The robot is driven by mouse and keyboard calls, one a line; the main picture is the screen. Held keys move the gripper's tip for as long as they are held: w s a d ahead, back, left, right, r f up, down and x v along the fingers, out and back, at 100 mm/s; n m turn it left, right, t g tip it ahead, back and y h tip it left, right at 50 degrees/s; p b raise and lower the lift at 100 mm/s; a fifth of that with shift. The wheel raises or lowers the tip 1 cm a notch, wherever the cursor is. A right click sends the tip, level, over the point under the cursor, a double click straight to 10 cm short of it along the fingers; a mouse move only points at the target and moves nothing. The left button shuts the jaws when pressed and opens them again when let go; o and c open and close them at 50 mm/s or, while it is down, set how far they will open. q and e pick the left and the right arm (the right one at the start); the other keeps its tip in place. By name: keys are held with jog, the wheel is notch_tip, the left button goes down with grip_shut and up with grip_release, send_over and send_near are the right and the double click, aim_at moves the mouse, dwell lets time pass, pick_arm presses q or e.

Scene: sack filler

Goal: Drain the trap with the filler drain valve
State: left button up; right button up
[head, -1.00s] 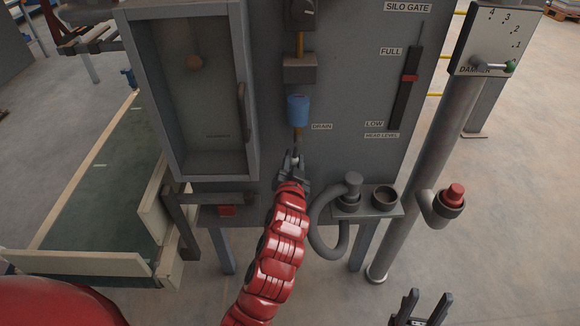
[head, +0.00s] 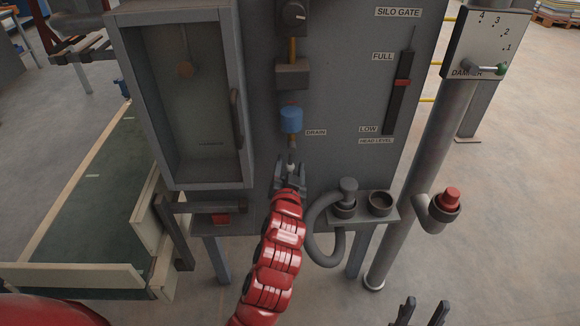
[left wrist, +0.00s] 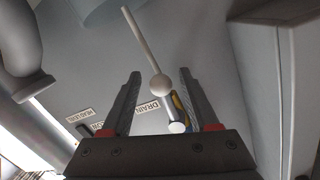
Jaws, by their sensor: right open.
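The drain valve (head: 292,140) is a small brass piece under a blue bowl (head: 291,120), beside the DRAIN label (head: 316,132). A thin lever with a white ball end (head: 291,167) hangs below it. My left gripper (head: 290,168) is just under the valve, its fingers spread on either side of the ball. In the left wrist view, the ball (left wrist: 160,84) and its rod show between the open fingers of my left gripper (left wrist: 160,88), with gaps on both sides. My right gripper (head: 420,308) is open and empty at the bottom edge.
A windowed cabinet door (head: 183,100) with a handle stands left of the valve. A grey shelf (head: 362,212) with a curved hose (head: 318,235) is at lower right. A post with a red button (head: 448,196) and the damper plate (head: 487,45) stand further right.

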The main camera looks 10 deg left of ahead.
pick_arm(q)
jog(key=p+v, duration=0.9)
jog(key=v, duration=0.8)
jog(key=shift+s, duration=0.25)
jog(key=shift+r, duration=0.1)
